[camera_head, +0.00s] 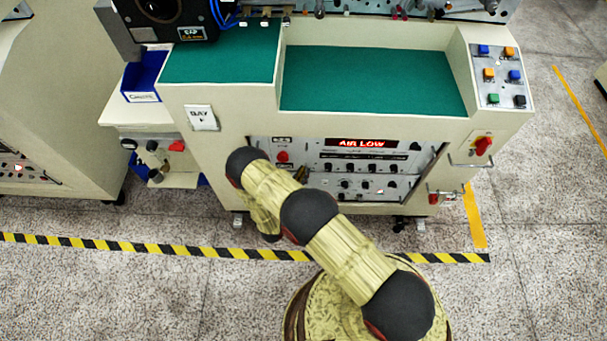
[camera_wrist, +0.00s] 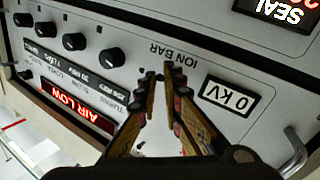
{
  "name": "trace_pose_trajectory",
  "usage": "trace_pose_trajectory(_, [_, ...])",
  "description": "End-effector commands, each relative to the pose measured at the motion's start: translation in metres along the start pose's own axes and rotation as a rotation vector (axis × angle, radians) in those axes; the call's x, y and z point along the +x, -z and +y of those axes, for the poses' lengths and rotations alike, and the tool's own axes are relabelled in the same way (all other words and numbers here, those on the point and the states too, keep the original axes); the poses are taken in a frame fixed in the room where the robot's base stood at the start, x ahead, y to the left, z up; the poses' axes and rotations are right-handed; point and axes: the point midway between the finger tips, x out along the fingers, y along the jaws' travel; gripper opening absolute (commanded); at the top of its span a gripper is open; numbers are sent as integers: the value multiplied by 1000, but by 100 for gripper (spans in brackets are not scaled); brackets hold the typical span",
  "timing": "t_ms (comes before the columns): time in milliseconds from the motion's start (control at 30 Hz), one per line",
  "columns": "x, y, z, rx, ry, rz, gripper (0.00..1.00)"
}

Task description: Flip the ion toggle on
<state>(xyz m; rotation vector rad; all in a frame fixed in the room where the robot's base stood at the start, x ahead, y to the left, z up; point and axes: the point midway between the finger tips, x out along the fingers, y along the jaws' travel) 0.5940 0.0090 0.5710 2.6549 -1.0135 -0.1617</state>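The ion section of the panel shows upside down in the wrist view, with its ION BAR label (camera_wrist: 170,50) and a display (camera_wrist: 230,95) reading 0 KV. My gripper (camera_wrist: 160,78) points at the panel just beside the ION BAR label, its fingertips a narrow gap apart. A small grey spot sits between the tips; I cannot tell if it is the ion toggle, nor its position. In the head view my gripper (camera_head: 302,173) is at the front of the control panel (camera_head: 335,196), mostly hidden by my arm.
The AIR LOW display (camera_head: 361,143) is lit red, and several black knobs (camera_wrist: 73,41) sit near it. A metal handle (camera_wrist: 295,150) stands out at the panel's edge. A red rotary switch (camera_head: 483,146) is on the right. Striped tape (camera_head: 130,245) marks the floor.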

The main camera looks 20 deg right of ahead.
Motion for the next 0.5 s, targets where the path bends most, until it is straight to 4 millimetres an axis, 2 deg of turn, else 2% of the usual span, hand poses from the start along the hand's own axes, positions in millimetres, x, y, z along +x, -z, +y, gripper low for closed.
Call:
trace_pose_trajectory(100, [0,0,0,0,0,0,0])
trace_pose_trajectory(500, [0,0,0,0,1,-1,0])
